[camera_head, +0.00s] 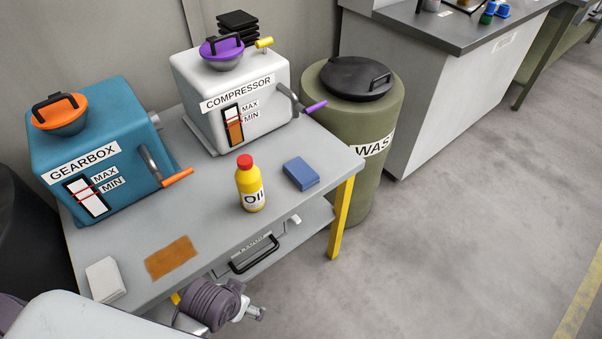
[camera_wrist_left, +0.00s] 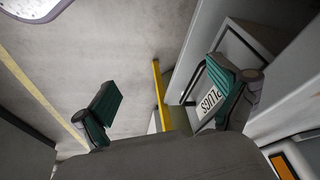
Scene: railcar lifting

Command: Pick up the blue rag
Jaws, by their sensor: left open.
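The blue rag (camera_head: 301,174) lies folded on the right part of the grey table, near its right front corner. It is just right of the yellow oil bottle (camera_head: 250,184) and apart from it. My left gripper (camera_wrist_left: 166,100) shows in the left wrist view with its two green-padded fingers wide apart and nothing between them. The blue rag is not visible in that view. My right gripper is in neither view.
The grey table (camera_head: 215,185) bears a blue gearbox (camera_head: 115,130), a white compressor (camera_head: 210,75), a white cloth (camera_head: 105,280) and a brown patch (camera_head: 171,258). A drawer (camera_head: 250,262) is under its front edge. A green waste bin (camera_head: 365,120) stands right behind. Floor at right is clear.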

